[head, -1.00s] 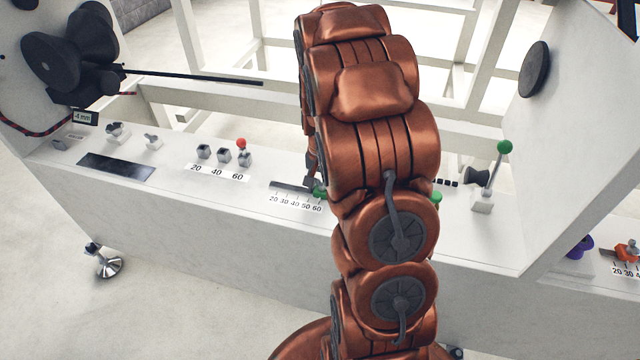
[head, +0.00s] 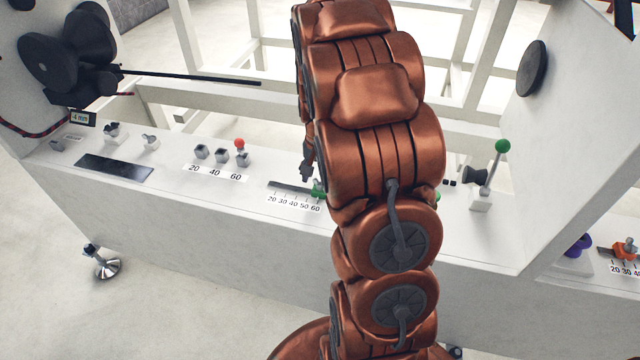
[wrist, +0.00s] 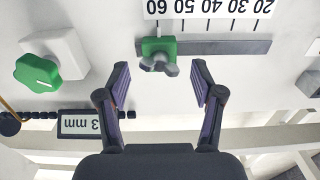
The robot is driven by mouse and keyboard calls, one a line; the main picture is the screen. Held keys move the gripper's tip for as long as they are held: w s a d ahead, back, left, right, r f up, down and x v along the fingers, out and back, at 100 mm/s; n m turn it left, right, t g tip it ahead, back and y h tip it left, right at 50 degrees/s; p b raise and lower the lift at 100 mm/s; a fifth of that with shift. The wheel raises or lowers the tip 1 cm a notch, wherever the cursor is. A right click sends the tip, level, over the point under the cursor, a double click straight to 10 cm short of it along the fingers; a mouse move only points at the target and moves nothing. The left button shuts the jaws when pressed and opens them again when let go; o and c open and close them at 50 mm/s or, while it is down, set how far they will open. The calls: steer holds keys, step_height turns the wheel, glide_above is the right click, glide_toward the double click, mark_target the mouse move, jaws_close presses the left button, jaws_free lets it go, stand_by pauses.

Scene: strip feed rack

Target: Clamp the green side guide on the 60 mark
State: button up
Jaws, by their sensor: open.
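The green side guide (wrist: 157,48) sits on the dark grey rail (wrist: 235,47), in line with the 60 tick of the printed scale (wrist: 205,8), which appears upside down in the wrist view. A grey wing clamp (wrist: 158,69) is on the guide; whether it is tight cannot be told. In the head view, the guide (head: 319,189) shows partly, at the 60 end of the scale, beside my arm. My gripper (wrist: 160,84) is open and empty, its fingers on either side of the clamp and apart from it. In the head view, my gripper (head: 306,172) is mostly hidden.
A green knob on a white block (wrist: 38,72) and a "3 mm" display (wrist: 88,124) stand left in the wrist view. In the head view, a red-topped knob (head: 240,145) is left of my arm and a green-tipped lever (head: 499,160) is right. White frame bars lie behind.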

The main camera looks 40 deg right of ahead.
mark_target(320, 181)
step_height(320, 181, up, 9)
steer(key=shift+f, duration=0.15)
stand_by(0.8)
